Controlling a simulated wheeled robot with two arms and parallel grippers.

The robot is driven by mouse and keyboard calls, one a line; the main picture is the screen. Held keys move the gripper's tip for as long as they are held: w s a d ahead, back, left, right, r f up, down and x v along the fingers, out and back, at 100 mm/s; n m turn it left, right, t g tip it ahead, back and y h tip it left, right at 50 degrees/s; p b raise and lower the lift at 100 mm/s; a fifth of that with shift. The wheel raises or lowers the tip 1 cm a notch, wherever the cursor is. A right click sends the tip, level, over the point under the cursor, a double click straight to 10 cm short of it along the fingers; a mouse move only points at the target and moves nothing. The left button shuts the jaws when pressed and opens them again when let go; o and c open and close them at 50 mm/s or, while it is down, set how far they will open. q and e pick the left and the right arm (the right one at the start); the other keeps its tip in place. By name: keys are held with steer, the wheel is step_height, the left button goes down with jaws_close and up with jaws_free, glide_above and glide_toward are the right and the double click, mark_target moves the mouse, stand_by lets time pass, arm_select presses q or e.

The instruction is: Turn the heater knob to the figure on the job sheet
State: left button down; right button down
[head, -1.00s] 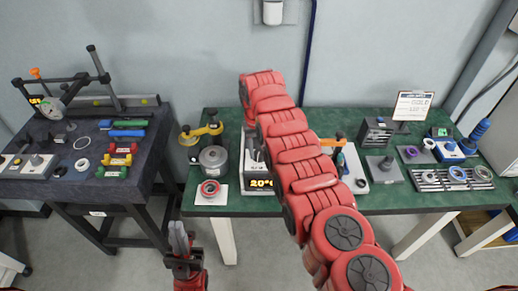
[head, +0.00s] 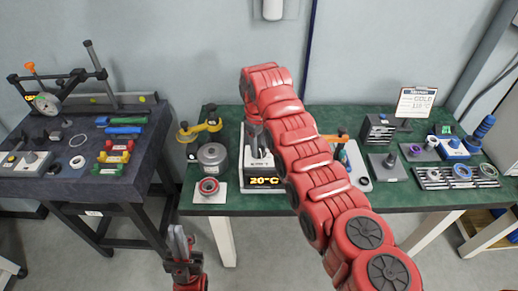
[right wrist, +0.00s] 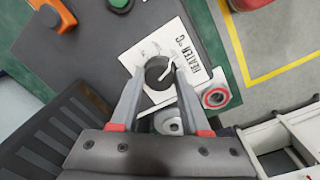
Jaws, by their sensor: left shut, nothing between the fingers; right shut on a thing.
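The heater (head: 262,172) stands on the green bench, and its yellow display (head: 266,181) reads 20°C. In the right wrist view its white panel (right wrist: 186,57) is lettered "HEATER °C". The dark round knob (right wrist: 158,74) with a pale pointer sits between my right gripper's fingers (right wrist: 157,78), which are shut on it. In the head view my right arm covers part of the heater, and the knob is hidden. My left gripper (head: 179,238) is shut and empty in front of the bench. The job sheet (head: 415,102) stands at the back right; its small print seems to read 110 °C.
A red ring on a white plate (head: 209,187) and a grey cylinder (head: 212,156) sit left of the heater. Seal parts, blocks and a slotted tray (head: 455,177) fill the bench's right side. A dark table (head: 75,185) with a dial gauge stands at left.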

stand_by(0.3)
steer(key=shift+c, duration=1.9)
jaws_free()
step_height(320, 180, up, 8)
steer(key=shift+s+a+r+b, duration=0.15)
steer(key=shift+r+b, duration=0.1)
steer(key=shift+b, duration=0.7)
step_height(320, 180, up, 9)
steer(key=p, duration=0.7)
steer(key=shift+s, duration=0.15)
steer(key=shift+f, duration=0.1)
